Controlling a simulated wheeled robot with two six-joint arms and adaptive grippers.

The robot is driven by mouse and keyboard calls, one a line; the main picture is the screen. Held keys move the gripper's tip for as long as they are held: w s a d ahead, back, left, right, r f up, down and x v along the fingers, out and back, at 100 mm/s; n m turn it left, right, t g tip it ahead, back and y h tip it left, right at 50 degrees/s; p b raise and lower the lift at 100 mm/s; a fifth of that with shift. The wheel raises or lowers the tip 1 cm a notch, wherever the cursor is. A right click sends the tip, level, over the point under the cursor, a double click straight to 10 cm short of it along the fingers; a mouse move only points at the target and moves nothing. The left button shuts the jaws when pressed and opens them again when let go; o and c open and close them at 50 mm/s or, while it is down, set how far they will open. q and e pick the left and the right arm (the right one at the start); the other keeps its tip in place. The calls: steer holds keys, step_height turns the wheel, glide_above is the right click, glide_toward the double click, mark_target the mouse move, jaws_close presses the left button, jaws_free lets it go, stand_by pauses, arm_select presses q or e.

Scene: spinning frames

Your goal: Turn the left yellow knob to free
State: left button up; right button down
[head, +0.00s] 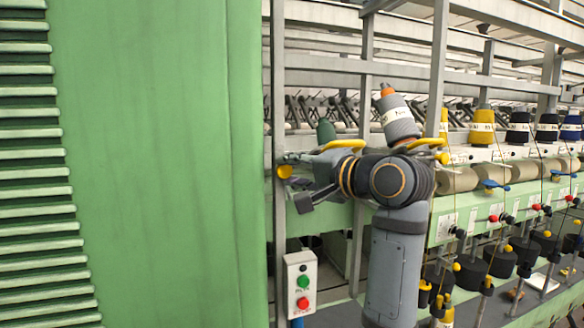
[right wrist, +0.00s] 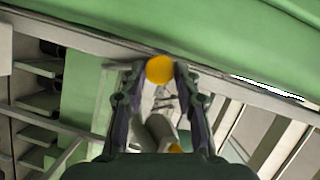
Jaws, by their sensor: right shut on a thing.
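The left yellow knob (head: 285,171) is a small round yellow ball beside the grey upright post, at the right edge of the green panel. My right gripper (head: 297,178) reaches left to it from the arm. In the right wrist view, the knob (right wrist: 160,69) sits between the two fingertips (right wrist: 160,76), and the gripper is shut on it. The knob's mount is hidden behind the ball and fingers. My left gripper is not in view.
The large green panel (head: 155,150) fills the left. A control box (head: 291,268) with green and red buttons is on the post below the knob. Yarn cones, such as a yellow one (head: 482,127), and more yellow knobs (head: 456,267) line the frame at right. Rails run above my arm.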

steer(key=shift+f+m+t+y+p, duration=0.15)
steer(key=shift+m+t+y+p, duration=0.3)
steer(key=shift+m, duration=0.95)
steer(key=c, duration=1)
jaws_free()
steer(key=v, duration=1.2)
steer(key=shift+f, duration=0.1)
